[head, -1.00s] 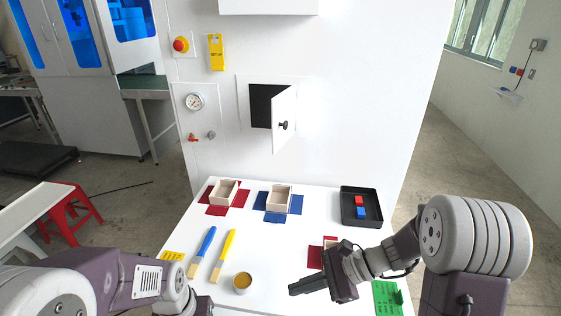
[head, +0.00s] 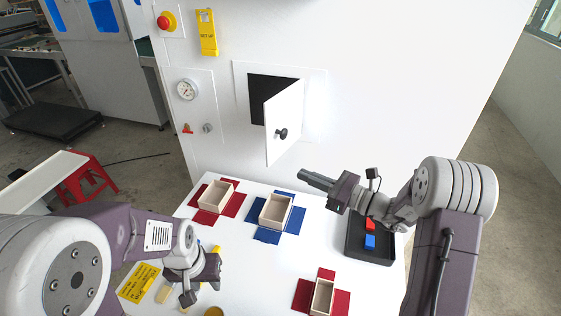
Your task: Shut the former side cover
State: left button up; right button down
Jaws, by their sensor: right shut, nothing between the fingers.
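The side cover (head: 284,122) is a white hinged door with a dark round knob (head: 281,134). It stands ajar, swung out from the white machine front, and the dark opening (head: 258,97) shows to its left. My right gripper (head: 304,175) is shut and empty. It is below and a little right of the cover, apart from it, above the table's back edge. My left gripper (head: 201,291) is low at the left front of the table, over the brushes. Its fingers point down and their gap is not clear.
Open wooden boxes stand on a red cross (head: 206,203) and a blue cross (head: 266,236), with another box (head: 321,297) on red at the front. A black tray (head: 381,251) holds red and blue blocks. A gauge (head: 186,89) and emergency button (head: 164,22) are left of the cover.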

aim_at(271, 161)
jog(key=p+x, duration=0.2)
jog(key=x, duration=0.6)
jog(key=shift+r, duration=0.1)
jog(key=shift+w+a+p, duration=0.3)
jog(key=shift+w+a, duration=0.05)
jog(key=shift+w+f, duration=0.1)
jog(key=shift+f, duration=0.1)
